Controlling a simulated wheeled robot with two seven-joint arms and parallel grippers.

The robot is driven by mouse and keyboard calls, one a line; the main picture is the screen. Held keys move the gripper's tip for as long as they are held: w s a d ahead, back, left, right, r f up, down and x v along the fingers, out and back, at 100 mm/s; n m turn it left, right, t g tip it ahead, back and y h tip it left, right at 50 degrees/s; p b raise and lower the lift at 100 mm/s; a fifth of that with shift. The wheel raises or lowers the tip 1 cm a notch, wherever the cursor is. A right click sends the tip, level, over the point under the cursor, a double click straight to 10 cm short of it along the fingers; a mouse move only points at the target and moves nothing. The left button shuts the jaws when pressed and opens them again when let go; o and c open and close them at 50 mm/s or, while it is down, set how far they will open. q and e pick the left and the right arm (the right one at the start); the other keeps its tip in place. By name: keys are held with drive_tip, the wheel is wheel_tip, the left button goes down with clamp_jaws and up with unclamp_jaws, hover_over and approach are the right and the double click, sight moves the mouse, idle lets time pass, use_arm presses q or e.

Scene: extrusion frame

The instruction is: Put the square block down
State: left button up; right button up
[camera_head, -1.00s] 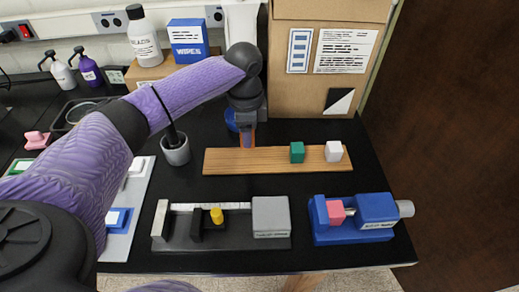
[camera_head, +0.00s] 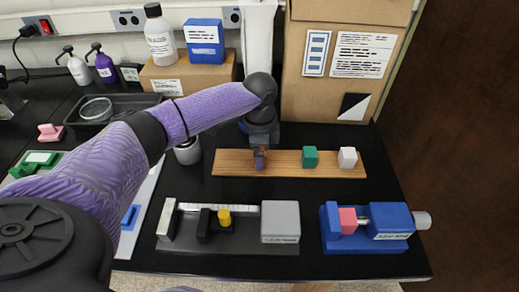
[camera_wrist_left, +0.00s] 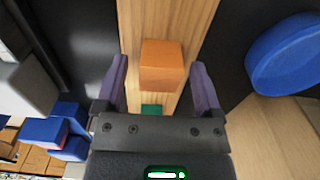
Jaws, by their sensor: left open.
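An orange square block (camera_wrist_left: 162,65) sits on the wooden board (camera_head: 232,163), towards its left end. My left gripper (camera_head: 260,160) is over that end of the board, pointing down. In the left wrist view its two purple fingers (camera_wrist_left: 160,84) are spread on either side of the orange block, with a gap at each side. In the head view the fingers mostly hide this block. A green block (camera_head: 310,157) and a white block (camera_head: 347,157) stand further right on the board. My right gripper is out of view.
A grey cup (camera_head: 188,152) is left of the board. A cardboard box (camera_head: 330,95) rises behind it.

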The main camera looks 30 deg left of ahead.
use_arm(q)
drive_tip(key=shift+r, duration=0.1)
wheel_tip(320, 180, up, 12)
drive_tip(key=p, duration=0.3)
idle(0.5)
